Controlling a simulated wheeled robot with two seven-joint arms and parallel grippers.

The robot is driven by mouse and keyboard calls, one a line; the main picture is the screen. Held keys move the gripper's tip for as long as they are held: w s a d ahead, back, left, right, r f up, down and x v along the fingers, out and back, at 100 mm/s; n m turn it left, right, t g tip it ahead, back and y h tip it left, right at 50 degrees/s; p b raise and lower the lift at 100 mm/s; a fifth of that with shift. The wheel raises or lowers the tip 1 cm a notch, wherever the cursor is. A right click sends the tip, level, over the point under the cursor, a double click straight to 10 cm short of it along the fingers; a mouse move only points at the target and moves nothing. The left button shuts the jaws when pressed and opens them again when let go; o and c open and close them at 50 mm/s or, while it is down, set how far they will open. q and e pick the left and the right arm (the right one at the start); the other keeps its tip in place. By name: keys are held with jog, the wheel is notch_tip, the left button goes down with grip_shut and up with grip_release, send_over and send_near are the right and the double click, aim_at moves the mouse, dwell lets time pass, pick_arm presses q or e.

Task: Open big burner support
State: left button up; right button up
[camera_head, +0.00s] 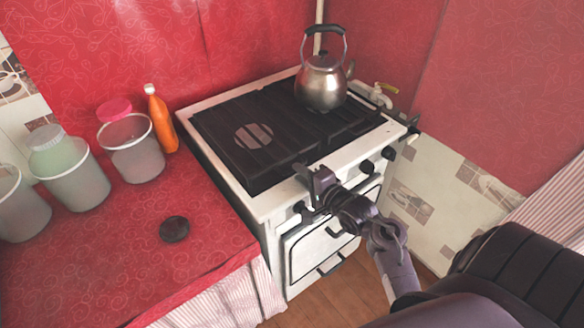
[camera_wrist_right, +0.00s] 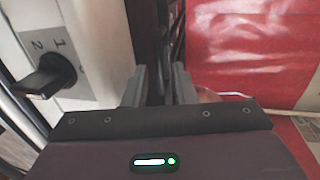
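The white stove (camera_head: 262,210) has dark ribbed burner supports (camera_head: 250,130) lying flat on its top, a left section and a right section. I cannot tell which one is the big one. My right gripper (camera_head: 314,178) is at the stove's front edge, by the front corner of the supports. In the right wrist view its two fingers (camera_wrist_right: 162,88) stand apart, with a dark edge visible between them; contact is unclear. My left gripper is not in view.
A steel kettle (camera_head: 322,85) stands on the right section at the back. Stove knobs (camera_head: 367,166) line the front; one knob (camera_wrist_right: 50,73) is close beside the right gripper. Jars (camera_head: 132,150), an orange bottle (camera_head: 160,120) and a dark round lid (camera_head: 174,229) are on the red counter (camera_head: 120,235).

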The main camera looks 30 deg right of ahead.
jog(key=x, duration=0.4)
jog(key=shift+f, duration=0.1)
grip_shut()
